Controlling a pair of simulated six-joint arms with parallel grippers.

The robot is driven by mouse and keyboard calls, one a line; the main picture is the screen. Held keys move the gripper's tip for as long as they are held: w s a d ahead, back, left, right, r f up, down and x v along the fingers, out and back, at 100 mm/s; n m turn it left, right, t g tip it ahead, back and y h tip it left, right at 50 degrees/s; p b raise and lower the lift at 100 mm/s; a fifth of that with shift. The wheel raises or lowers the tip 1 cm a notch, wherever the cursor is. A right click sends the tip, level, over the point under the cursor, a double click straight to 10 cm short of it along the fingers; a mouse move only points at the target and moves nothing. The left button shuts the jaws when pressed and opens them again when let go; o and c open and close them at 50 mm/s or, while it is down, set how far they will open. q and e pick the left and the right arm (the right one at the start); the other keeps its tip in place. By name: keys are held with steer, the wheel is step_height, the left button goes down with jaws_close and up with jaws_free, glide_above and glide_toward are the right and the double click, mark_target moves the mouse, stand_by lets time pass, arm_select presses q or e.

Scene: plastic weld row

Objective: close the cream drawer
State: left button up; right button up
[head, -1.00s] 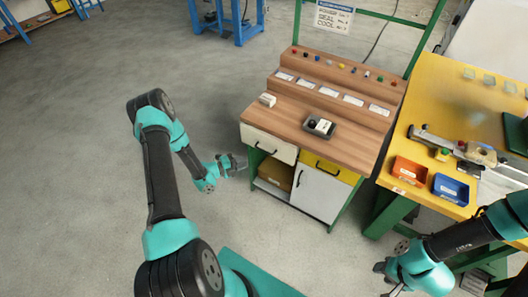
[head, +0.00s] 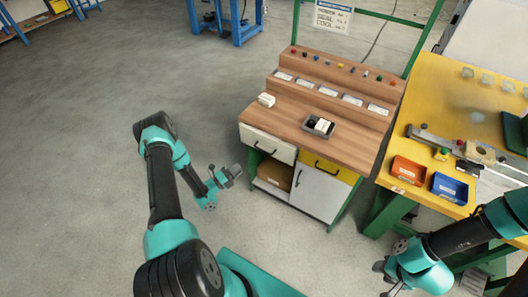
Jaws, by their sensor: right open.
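The cream drawer (head: 282,152) is at the upper left of the workbench cabinet, with a dark bar handle (head: 262,148) on its front. Its front looks about level with the bench edge; any small gap behind it cannot be made out. My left gripper (head: 237,171) is in front of and to the left of the drawer, apart from it, with floor showing around it. Its fingers are too small to read. My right gripper (head: 380,279) is open and empty, low at the right, far from the drawer.
The yellow drawer (head: 345,174) and a white cabinet door (head: 314,193) are beside and below. A cardboard box (head: 275,175) sits in the open shelf. On the yellow table are an orange bin (head: 408,171) and a blue bin (head: 449,187).

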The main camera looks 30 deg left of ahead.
mark_target(264, 151)
arm_select(q)
steer(key=x, duration=1.5)
steer(key=shift+w+d, duration=0.1)
steer(key=shift+w, duration=0.15)
jaws_close()
